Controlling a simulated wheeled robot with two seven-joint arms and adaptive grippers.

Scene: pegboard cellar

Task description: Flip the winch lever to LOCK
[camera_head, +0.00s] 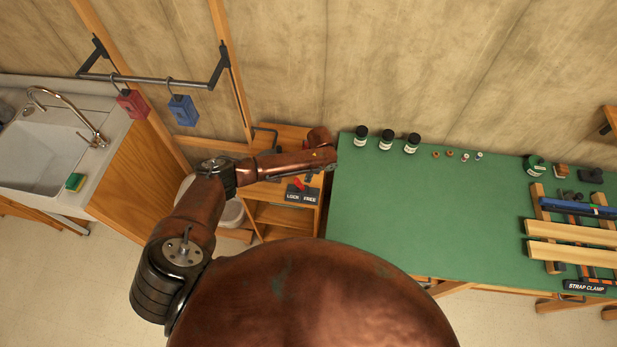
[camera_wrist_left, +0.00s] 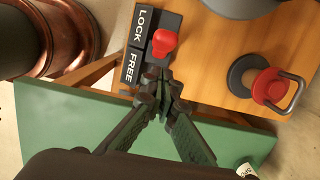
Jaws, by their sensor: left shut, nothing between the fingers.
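The winch lever has a red knob (camera_wrist_left: 164,42) and stands beside a black plate (camera_wrist_left: 132,67) with white LOCK and FREE labels. In the wrist view the knob is level with the gap between the words, slightly nearer LOCK; its exact setting I cannot tell. In the head view the red lever (camera_head: 298,184) shows just behind the label plate (camera_head: 302,197). My left gripper (camera_wrist_left: 160,83) is shut and empty, its fingertips beside the FREE end of the plate, below the knob and apparently apart from it. In the head view it is mostly hidden by my arm.
The wooden shelf unit (camera_head: 283,216) bears the lever. Right of it is the green table (camera_head: 400,215) with bottles (camera_head: 387,139) and a strap clamp (camera_head: 583,287). A red part with a metal loop (camera_wrist_left: 270,88) stands near the lever. A sink (camera_head: 45,150) is at left.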

